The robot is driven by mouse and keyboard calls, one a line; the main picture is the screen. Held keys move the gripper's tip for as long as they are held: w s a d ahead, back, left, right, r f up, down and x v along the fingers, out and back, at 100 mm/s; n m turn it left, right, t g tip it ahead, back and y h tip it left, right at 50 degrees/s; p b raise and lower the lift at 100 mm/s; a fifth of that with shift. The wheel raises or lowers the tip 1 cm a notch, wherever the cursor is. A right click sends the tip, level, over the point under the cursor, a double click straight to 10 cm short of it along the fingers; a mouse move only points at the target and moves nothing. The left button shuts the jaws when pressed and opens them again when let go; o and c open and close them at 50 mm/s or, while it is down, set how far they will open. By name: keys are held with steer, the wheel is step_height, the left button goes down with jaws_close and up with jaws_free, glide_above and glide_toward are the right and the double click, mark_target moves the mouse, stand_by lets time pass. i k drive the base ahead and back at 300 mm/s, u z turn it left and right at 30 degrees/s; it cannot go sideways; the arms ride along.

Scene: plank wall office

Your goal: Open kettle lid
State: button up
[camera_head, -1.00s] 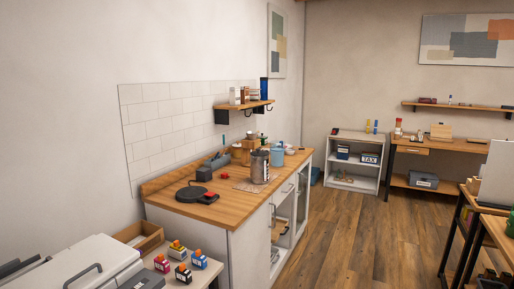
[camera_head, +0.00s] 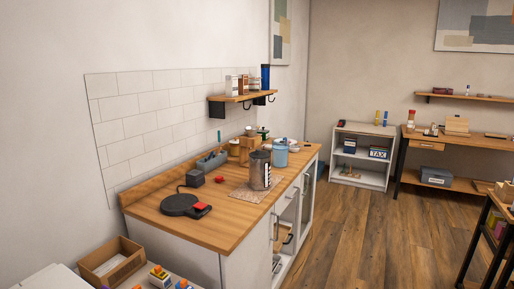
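A silver, upright cylindrical vessel with a dark handle, which looks like the kettle (camera_head: 258,172), stands on a woven mat (camera_head: 238,194) on the wooden counter (camera_head: 222,222). Its top is too small in view to tell how the lid sits. A round black base (camera_head: 180,206) with a red part lies near the counter's front left, apart from the kettle. My gripper is not in view.
A light blue pot (camera_head: 280,155) stands close behind the kettle. A dark grey box (camera_head: 195,178), a small red item (camera_head: 219,179) and a grey caddy (camera_head: 212,161) are on the counter. A shelf (camera_head: 243,97) hangs above. Wooden floor (camera_head: 370,235) right of the cabinet is clear.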

mark_target(258, 154)
steer(key=z, duration=1.3)
steer(key=i, duration=0.95)
steer(key=u, duration=1.05)
